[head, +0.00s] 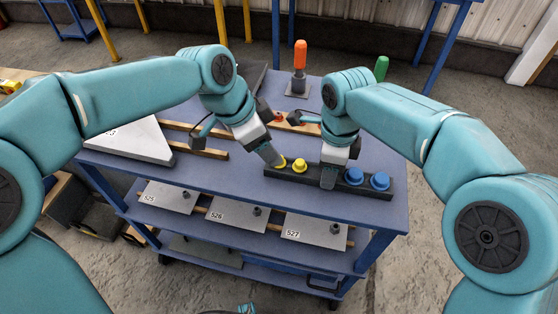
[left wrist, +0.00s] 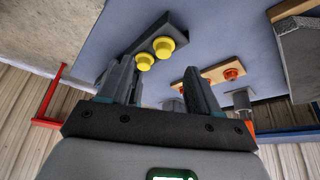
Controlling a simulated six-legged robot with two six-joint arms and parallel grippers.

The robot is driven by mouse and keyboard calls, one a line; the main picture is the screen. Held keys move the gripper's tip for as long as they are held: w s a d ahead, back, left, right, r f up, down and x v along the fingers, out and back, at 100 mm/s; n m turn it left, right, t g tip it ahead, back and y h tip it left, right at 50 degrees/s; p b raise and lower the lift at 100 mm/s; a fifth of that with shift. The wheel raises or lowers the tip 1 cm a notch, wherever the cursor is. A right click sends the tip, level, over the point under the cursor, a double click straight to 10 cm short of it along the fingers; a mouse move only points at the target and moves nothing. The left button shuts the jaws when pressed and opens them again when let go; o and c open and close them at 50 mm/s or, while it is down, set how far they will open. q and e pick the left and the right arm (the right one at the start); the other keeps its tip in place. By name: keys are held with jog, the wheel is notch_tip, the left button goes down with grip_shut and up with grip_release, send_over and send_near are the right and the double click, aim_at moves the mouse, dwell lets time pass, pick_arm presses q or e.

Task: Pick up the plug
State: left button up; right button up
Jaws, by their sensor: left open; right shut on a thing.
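A dark rack (head: 315,182) lies along the front of the blue table. Two yellow plugs (head: 299,165) stand at its left and two blue plugs (head: 354,176) at its right. My left gripper (head: 277,161) is open, its fingertips close beside the leftmost yellow plug (head: 281,162). In the left wrist view both yellow plugs (left wrist: 163,46) show beyond the open fingers (left wrist: 158,88), and nothing shows between them. My right gripper (head: 328,183) points down at the rack between the yellow and blue plugs. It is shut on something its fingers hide.
Red plugs (left wrist: 231,73) sit on a wooden strip behind the rack. An orange-handled tool (head: 300,58) stands at the back, with a green one (head: 381,68) to its right. A pale panel (head: 128,143) lies at left. Numbered plates (head: 236,213) lie on the shelf below.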

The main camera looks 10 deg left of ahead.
pick_arm(q)
jog(key=x, duration=0.5)
jog(key=shift+w+f, duration=0.25)
jog(key=c, duration=1.1)
